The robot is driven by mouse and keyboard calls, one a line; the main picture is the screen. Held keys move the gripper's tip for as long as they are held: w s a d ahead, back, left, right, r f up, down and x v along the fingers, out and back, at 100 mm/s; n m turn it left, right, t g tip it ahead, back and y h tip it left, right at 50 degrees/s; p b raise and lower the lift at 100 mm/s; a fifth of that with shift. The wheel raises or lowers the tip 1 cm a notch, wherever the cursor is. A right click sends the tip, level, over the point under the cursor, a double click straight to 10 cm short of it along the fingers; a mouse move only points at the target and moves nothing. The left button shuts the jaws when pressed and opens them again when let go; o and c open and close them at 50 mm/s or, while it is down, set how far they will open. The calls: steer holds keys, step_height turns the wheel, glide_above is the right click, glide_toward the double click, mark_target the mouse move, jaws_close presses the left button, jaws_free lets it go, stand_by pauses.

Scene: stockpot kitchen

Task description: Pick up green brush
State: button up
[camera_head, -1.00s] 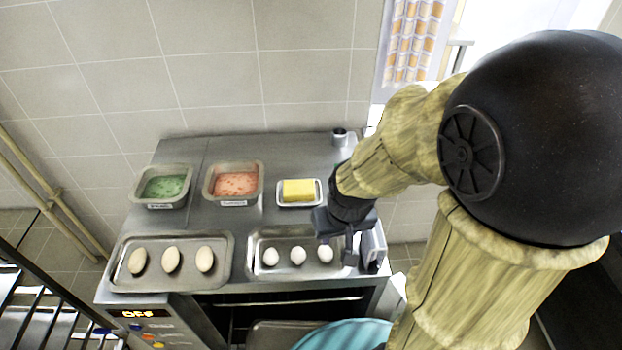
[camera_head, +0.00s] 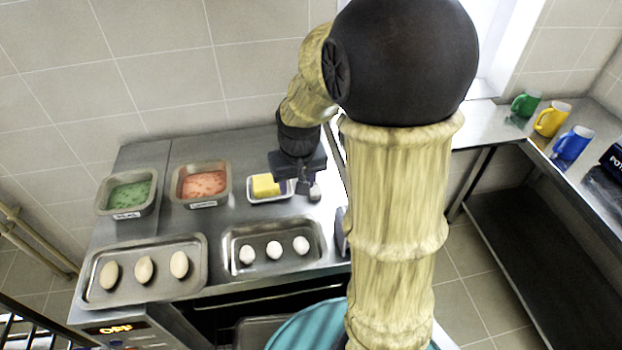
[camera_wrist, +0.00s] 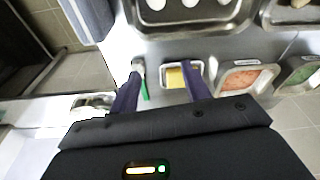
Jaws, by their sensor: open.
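In the wrist view, a green brush (camera_wrist: 145,89) lies on the metal counter, its green handle beside the inner side of the left finger and a grey end toward the egg tray. My gripper (camera_wrist: 160,84) is open, with its fingers apart above the counter. The right finger partly overlaps the yellow block's dish. In the head view, my gripper (camera_head: 302,187) hangs over the counter right of the yellow block. A small grey end, likely the brush's, shows just under it; the green handle is hidden there. I cannot tell the fingers' height above the brush.
A dish with a yellow block (camera_head: 265,184) stands close to my gripper. Trays of white eggs (camera_head: 274,250) and brown eggs (camera_head: 144,268) are in front. Green (camera_head: 130,194) and red (camera_head: 203,184) food pans stand left. Several mugs (camera_head: 552,119) stand on the right counter.

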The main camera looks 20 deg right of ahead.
steer(key=w+d+m+g, duration=0.1)
steer(key=w+d, duration=0.4)
steer(key=w, duration=0.5)
steer(key=w+d+g, duration=0.1)
steer(key=w+d, duration=0.5)
steer(key=w, duration=0.5)
steer(key=shift+m+p, duration=0.4)
step_height(320, 180, down, 12)
steer(key=p, duration=0.2)
steer(key=shift+p, duration=0.35)
